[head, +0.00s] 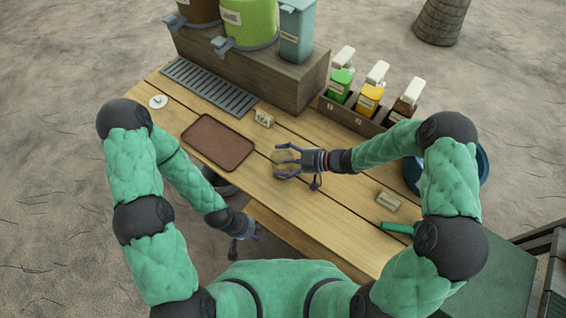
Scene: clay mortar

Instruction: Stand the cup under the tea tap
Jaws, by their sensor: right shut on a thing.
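My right gripper (284,161) is over the middle of the table, its fingers closed around a small tan, round thing (284,157), which seems to be the cup; the fingers partly hide it. I cannot tell whether it touches the table. Two urns stand on the wooden block at the back: a brown one (198,10) and a green one (250,22). Each has a grey tap at its left front, the brown urn's tap (174,22) and the green urn's tap (222,45). Their labels are too small to read. My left gripper (254,232) hangs by the table's front edge; its jaws are unclear.
A slotted drip grate (209,87) lies below the taps. A brown tray (218,142), a small TEA sign (264,118) and a white disc (158,101) are on the table. A rack of bottles (352,112) stands at the back right. A blue-grey bin (297,32) stands beside the green urn.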

